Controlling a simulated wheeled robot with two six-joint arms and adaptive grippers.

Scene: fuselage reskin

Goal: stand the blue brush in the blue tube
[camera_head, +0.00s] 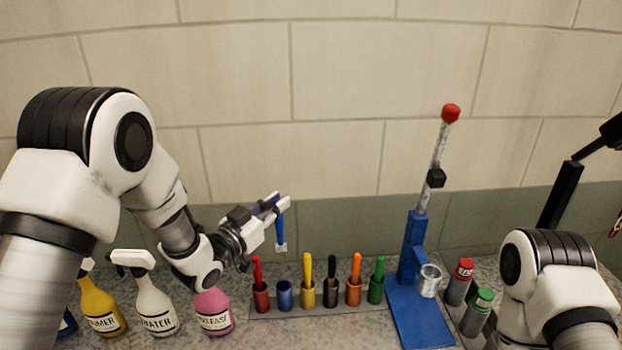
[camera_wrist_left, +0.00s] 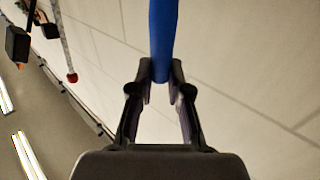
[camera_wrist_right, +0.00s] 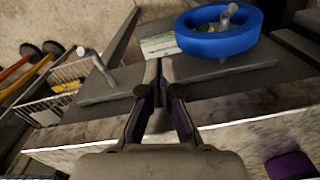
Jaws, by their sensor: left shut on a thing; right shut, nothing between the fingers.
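My left gripper (camera_head: 278,203) is shut on the blue brush (camera_head: 280,231) and holds it roughly upright in the air, pale end down. In the left wrist view the blue handle (camera_wrist_left: 163,35) sits between the closed fingertips (camera_wrist_left: 160,77). The blue tube (camera_head: 285,299) is empty and stands in the row, between the red and yellow tubes. The brush is apart from the tube and appears above it in the head view; the depth between them is hard to tell. My right gripper (camera_wrist_right: 159,72) is shut and empty; its fingers are outside the head view.
Red, yellow, black, orange and green tubes on a grey strip (camera_head: 325,306) each hold a matching brush. Spray bottles, including a pink one (camera_head: 213,311), stand left. A blue stand (camera_head: 412,250) with a metal cup (camera_head: 429,281) is right. A blue ring (camera_wrist_right: 218,35) is near my right gripper.

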